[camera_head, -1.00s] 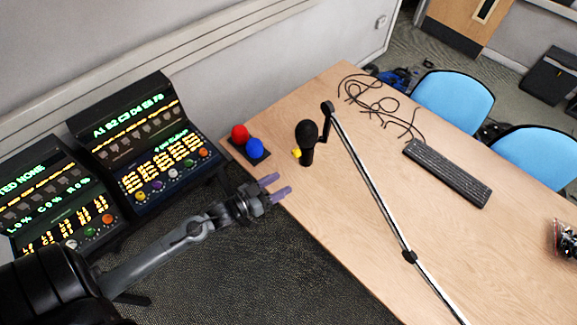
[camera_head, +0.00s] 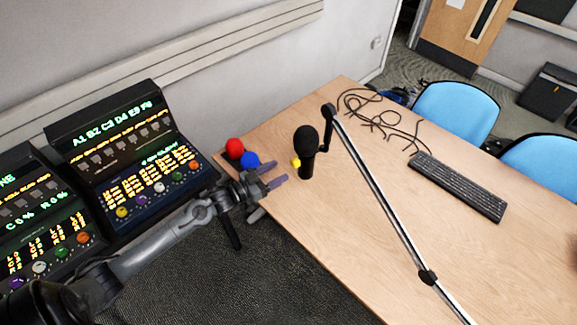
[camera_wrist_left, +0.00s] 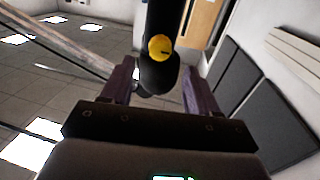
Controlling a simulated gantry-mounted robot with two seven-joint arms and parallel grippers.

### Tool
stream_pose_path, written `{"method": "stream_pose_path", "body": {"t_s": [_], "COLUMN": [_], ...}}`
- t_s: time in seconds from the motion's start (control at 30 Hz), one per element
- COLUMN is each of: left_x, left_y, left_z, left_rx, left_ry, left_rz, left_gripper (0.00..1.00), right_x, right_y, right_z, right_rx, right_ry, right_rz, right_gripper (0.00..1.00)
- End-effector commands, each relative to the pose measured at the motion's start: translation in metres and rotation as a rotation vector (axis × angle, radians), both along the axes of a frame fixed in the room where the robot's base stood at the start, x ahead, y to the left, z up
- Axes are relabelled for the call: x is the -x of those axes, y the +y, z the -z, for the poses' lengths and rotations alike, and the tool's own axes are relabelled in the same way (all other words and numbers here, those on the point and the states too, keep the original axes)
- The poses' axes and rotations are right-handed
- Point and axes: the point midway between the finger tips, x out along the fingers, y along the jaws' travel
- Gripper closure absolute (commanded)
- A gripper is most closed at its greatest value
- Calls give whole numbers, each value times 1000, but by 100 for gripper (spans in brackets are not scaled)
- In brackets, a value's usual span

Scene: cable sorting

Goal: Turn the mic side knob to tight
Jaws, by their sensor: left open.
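The black microphone (camera_head: 306,148) hangs on its boom arm above the left part of the table. Its yellow side knob (camera_head: 296,162) faces my left gripper. My left gripper (camera_head: 278,174) is open, a short way left of the knob and apart from it. In the left wrist view the yellow knob (camera_wrist_left: 159,48) shows between and beyond the two purple fingers of the left gripper (camera_wrist_left: 160,85), with a dark mark on its face. The microphone (camera_wrist_left: 160,78) stands behind it. My right gripper is not in view.
The boom arm (camera_head: 375,190) crosses the wooden table (camera_head: 340,240). A red ball-shaped button (camera_head: 235,148) and a blue one (camera_head: 250,160) are close behind the left gripper. A keyboard (camera_head: 458,186) and loose cables (camera_head: 372,108) lie farther right. Lit consoles (camera_head: 130,165) stand at left.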

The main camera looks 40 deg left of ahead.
Motion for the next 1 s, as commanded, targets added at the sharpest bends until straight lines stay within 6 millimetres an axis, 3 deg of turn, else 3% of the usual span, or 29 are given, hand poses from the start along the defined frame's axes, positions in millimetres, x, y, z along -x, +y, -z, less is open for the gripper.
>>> {"method": "stream_pose_path", "body": {"t_s": [0.33,0.83,1.0], "left_x": [-43,-52,-52], "left_y": [-12,-15,-15], "left_z": [0,0,0], "left_rx": [2,1,1], "left_ry": [-1,1,0], "left_rz": [0,1,0], "left_gripper": [40,40,66], "right_x": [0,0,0], "right_y": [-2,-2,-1], "right_z": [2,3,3], "right_rx": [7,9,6], "right_ry": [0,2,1], "right_rz": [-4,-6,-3], "right_gripper": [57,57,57]}}
